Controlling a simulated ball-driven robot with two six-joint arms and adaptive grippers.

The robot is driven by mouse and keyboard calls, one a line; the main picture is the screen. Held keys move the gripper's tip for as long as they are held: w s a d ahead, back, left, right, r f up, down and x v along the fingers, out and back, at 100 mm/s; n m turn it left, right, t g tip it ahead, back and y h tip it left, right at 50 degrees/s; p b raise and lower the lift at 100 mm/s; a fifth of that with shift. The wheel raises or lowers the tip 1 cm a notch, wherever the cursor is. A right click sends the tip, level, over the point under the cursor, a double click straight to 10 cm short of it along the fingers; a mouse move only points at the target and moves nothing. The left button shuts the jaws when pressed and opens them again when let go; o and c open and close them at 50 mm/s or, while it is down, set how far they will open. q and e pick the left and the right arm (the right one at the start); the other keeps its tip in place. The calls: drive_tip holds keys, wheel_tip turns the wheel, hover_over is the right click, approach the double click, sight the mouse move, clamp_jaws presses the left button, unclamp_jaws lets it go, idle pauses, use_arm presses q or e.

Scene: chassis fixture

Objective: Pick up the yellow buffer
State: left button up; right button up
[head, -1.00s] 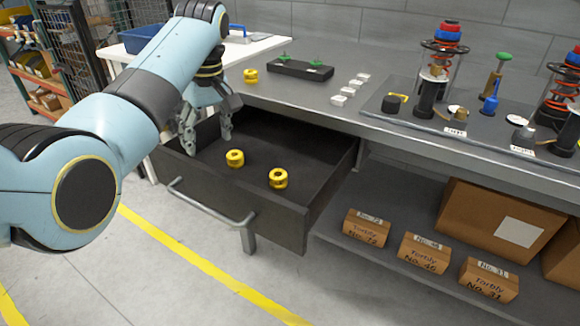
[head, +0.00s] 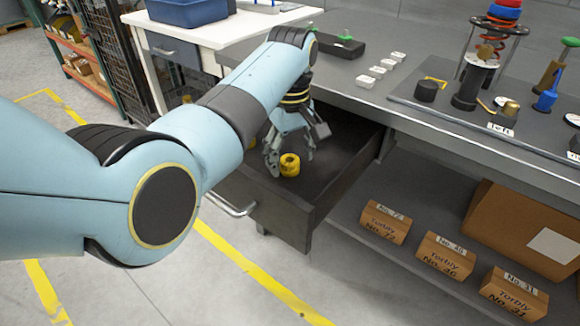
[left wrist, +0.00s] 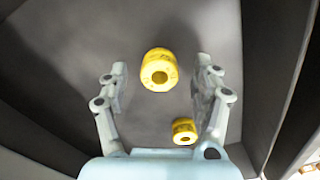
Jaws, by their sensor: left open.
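A yellow buffer (head: 290,165) with a dark centre hole lies in the open dark drawer (head: 278,210). In the left wrist view two yellow buffers rest on the drawer floor. One buffer (left wrist: 158,70) is near the fingertips, in line with the gap between them. The other buffer (left wrist: 185,131) is lower, close to the right finger. My left gripper (head: 289,155) is open and reaches down into the drawer, its fingers beside the visible buffer. Contact cannot be told.
The grey workbench (head: 355,98) runs above the drawer, with small white blocks (head: 376,71) and a black fixture plate (head: 455,112) on it. Labelled boxes (head: 445,257) stand on the shelf below right.

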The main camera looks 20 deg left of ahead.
use_arm(q)
wheel_tip(320, 180, down, 2)
drive_tip(key=shift+f, duration=0.1)
drive_tip(key=c, duration=1.2)
